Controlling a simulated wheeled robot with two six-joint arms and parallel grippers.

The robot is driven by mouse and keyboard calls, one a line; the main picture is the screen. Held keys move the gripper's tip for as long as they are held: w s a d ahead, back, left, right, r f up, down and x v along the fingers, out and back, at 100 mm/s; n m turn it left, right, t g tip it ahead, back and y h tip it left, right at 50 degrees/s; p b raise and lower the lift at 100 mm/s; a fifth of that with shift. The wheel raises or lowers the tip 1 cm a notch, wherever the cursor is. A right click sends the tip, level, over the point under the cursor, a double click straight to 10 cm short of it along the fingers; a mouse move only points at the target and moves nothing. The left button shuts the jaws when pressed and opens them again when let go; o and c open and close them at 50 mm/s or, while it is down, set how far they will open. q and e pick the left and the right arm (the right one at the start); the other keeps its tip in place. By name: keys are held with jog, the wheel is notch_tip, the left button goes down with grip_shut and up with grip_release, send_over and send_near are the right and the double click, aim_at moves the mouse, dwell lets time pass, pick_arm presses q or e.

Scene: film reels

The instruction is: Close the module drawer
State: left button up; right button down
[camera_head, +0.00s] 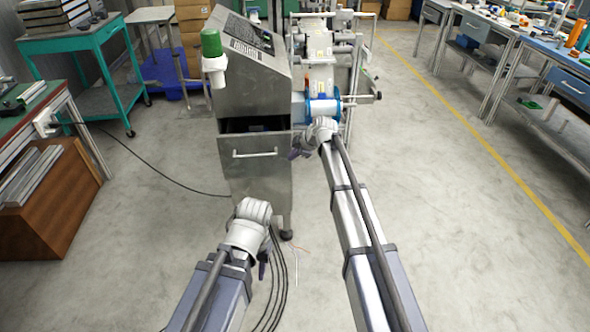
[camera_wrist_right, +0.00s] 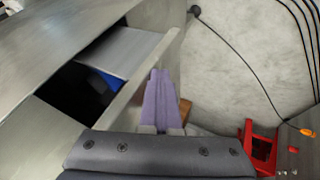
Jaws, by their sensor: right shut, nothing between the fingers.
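The module drawer (camera_head: 254,178) is a grey metal front with a bar handle, low in the grey machine cabinet. It stands partly open, with a dark gap above its front. In the right wrist view the drawer's front panel (camera_wrist_right: 128,88) stands out from the cabinet, and something blue shows inside. My right gripper (camera_head: 295,153) is at the right edge of the drawer front. Its purple fingers (camera_wrist_right: 160,78) are shut and empty, close beside the panel; contact cannot be told. My left gripper (camera_head: 263,268) hangs low in front of the cabinet, away from the drawer; its jaw opening is unclear.
The grey cabinet (camera_head: 250,85) carries a sloped console and a green-topped lamp (camera_head: 212,45). Film-handling rollers (camera_head: 320,75) stand to its right. Cables (camera_head: 275,295) lie on the floor in front. A red object (camera_wrist_right: 258,147) shows in the wrist view. Floor at right is clear.

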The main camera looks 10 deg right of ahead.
jog(key=w, duration=1)
jog(key=shift+w, duration=0.4)
jog(key=shift+w+r, duration=0.1)
